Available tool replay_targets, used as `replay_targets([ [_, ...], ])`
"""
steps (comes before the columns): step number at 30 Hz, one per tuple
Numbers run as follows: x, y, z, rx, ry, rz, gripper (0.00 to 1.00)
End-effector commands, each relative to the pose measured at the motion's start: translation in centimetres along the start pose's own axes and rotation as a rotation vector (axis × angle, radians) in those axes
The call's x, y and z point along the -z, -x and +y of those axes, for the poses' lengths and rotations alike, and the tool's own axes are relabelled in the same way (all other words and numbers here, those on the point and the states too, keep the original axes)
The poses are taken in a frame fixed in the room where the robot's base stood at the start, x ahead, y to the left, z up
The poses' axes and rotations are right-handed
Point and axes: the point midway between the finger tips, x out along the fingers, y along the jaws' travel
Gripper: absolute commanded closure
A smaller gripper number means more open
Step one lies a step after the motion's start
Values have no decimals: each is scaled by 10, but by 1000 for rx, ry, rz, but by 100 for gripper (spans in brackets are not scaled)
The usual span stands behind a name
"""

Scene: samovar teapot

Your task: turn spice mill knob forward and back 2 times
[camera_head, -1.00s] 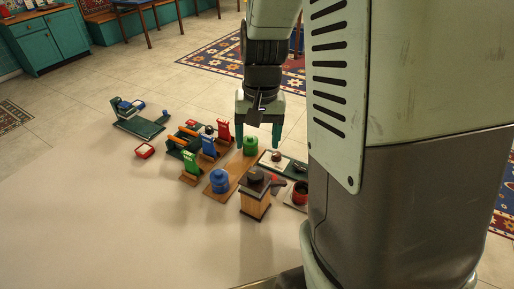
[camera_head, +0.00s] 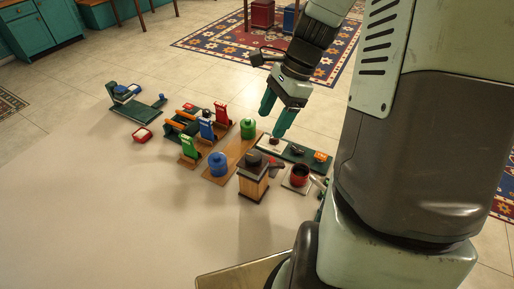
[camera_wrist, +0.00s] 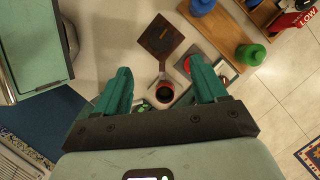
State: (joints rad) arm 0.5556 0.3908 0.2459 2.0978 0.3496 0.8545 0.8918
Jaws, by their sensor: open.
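The spice mill (camera_head: 254,186) is a light wooden box with a dark top, standing upright on the pale surface at the front of the group. Its dark knob (camera_head: 253,160) sits on top.
A red pot (camera_head: 300,170) stands right of the mill. A blue canister (camera_head: 218,166) and a green canister (camera_head: 248,130) stand on a wooden board behind it. A dark green tray (camera_head: 293,152) lies beneath my gripper's right side. Pale surface at front left is clear.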

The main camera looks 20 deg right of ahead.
Motion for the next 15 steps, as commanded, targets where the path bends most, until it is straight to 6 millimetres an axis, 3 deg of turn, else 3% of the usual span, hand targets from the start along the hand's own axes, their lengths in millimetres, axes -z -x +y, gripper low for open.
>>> replay_targets([
  [5, 0, -16, 0, -1, -21, -9, 29],
  [15, 0, -80, 0, -2, -18, -8, 29],
])
